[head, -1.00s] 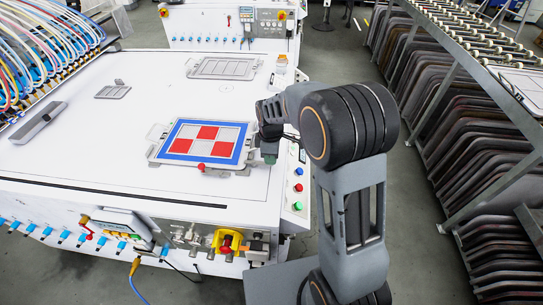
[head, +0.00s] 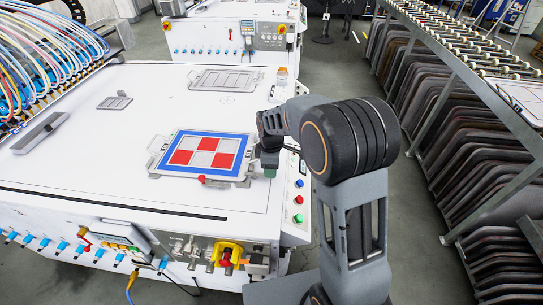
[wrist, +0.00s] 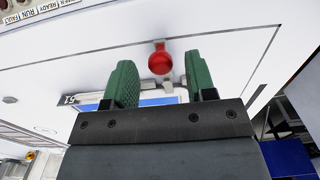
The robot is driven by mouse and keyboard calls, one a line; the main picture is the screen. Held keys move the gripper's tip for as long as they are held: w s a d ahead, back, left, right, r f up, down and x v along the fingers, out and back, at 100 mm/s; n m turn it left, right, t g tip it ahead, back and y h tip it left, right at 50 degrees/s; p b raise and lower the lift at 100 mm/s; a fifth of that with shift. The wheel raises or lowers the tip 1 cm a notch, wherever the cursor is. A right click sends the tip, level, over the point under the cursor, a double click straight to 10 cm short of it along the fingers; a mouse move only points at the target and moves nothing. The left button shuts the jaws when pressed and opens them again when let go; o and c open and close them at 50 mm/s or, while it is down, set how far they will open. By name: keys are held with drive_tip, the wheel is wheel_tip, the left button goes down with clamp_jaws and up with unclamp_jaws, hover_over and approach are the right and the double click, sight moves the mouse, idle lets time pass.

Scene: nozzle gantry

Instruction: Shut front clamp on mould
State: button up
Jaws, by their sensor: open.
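The mould (head: 208,152) lies flat on the white table, with a blue border and red and white squares inside a grey metal frame. The front clamp's red knob (head: 201,179) is at the frame's front edge. The knob also shows in the wrist view (wrist: 160,62), lying between the two green fingers in the picture, with nothing gripped. My gripper (head: 270,160) is open at the mould's right edge in the head view, partly hidden by my arm. A strip of the blue mould border (wrist: 158,102) shows behind the fingers in the wrist view.
The white table (head: 80,160) is mostly bare. Another grey frame (head: 225,78) and a small grey part (head: 115,101) lie further back. A long grey bar (head: 40,132) lies at left. Coloured buttons (head: 298,200) line the right edge. A rack (head: 455,120) stands at right.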

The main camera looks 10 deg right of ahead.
wheel_tip(320, 180, up, 13)
drive_tip(key=shift+r, duration=0.2)
idle(0.3)
idle(0.4)
drive_tip(key=s+d+f+m+t, duration=0.1)
drive_tip(key=s+d+m+t, duration=0.1)
drive_tip(key=s+m, duration=0.5)
drive_tip(key=s+d+f+m+t, duration=0.1)
drive_tip(key=s+d+m, duration=0.2)
drive_tip(key=s+m, duration=0.4)
drive_tip(key=shift+s+d+f+m+t, duration=0.2)
drive_tip(key=shift+s+m+t, duration=0.15)
drive_tip(key=shift+s, duration=1.8)
